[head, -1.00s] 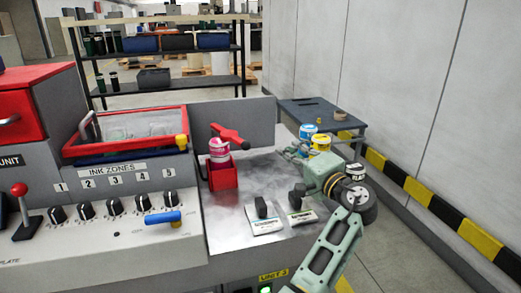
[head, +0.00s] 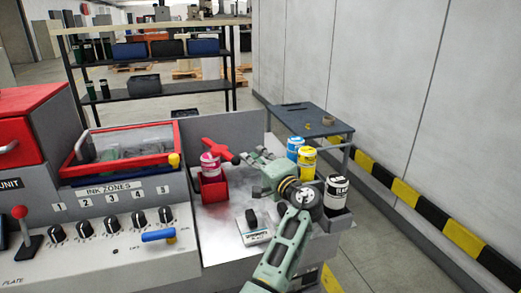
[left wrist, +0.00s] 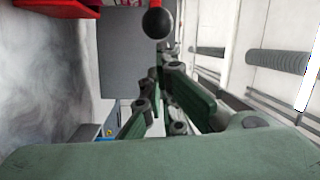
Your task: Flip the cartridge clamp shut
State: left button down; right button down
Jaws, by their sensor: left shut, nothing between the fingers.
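The red cartridge clamp (head: 218,149) slants above the magenta cartridge (head: 209,162), which sits in a red holder (head: 213,188). The clamp's lever points right and slightly down toward my gripper. In the left wrist view a black ball knob (left wrist: 158,23) with a bit of red above it shows beyond the fingertips. My left gripper (head: 249,156) is shut and empty, its fingertips close to the lever's end; I cannot tell whether they touch. The fingers partly overlap in the left wrist view (left wrist: 160,88). My right gripper is not in view.
Yellow (head: 307,162), blue (head: 294,147) and black (head: 336,192) cans stand right of my gripper. The ink zone panel (head: 110,225) is at left. A small table (head: 310,115) stands behind.

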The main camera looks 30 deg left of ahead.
aim_at(229, 158)
pick_arm(q)
jog(key=shift+s+f, duration=0.1)
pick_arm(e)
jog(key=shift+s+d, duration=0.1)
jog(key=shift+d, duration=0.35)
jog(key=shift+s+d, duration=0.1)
